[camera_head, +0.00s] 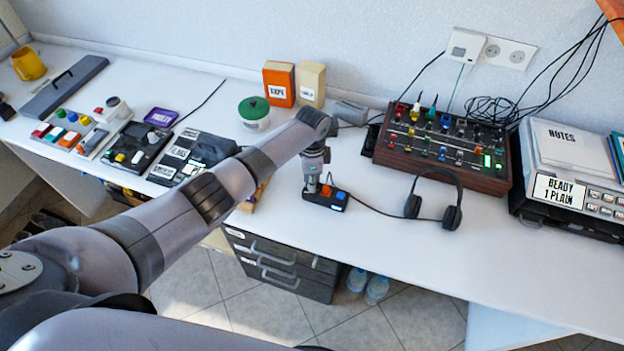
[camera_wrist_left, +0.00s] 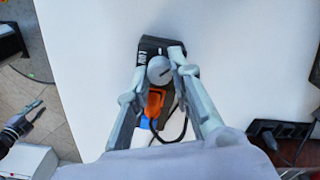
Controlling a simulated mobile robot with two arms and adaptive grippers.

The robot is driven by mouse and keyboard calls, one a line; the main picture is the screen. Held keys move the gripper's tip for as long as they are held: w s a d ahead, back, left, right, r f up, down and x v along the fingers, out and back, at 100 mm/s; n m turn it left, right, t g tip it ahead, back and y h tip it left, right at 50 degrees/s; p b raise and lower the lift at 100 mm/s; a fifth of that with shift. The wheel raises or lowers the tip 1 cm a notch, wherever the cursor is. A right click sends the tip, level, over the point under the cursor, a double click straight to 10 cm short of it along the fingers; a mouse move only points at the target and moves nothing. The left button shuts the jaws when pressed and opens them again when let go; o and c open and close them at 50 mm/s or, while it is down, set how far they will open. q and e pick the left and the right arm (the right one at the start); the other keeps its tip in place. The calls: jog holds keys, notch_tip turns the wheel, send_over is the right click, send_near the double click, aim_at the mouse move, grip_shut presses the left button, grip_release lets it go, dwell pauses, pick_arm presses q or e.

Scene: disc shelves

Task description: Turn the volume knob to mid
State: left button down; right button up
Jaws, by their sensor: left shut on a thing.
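The volume knob (camera_wrist_left: 159,70) is a round grey knob with a pointer line, at one end of a small dark control box (camera_wrist_left: 150,45). The box has an orange button and a blue button, and in the head view the box (camera_head: 338,206) lies on the white desk. My left gripper (camera_head: 318,186) reaches down over the box. In the wrist view my left gripper (camera_wrist_left: 160,68) has a finger on each side of the knob and is shut on it. Marks around the knob are too small to read. What looks like my right gripper (camera_wrist_left: 38,112) shows small at the left edge.
A cable runs from the box to black headphones (camera_head: 434,206) on the right. A wooden mixer (camera_head: 385,157) with coloured knobs stands behind. A green-lidded jar (camera_head: 254,118) and label boxes (camera_head: 279,84) stand behind my arm. The desk's front right is clear.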

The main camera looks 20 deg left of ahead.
pick_arm(q)
jog(key=m, duration=0.4)
jog(key=shift+m, duration=0.3)
jog(key=shift+m+b, duration=0.55)
jog(key=shift+m, duration=1.95)
jog(key=c, duration=1.7)
grip_release()
notch_tip(320, 180, up, 12)
jog(key=shift+r, duration=0.1)
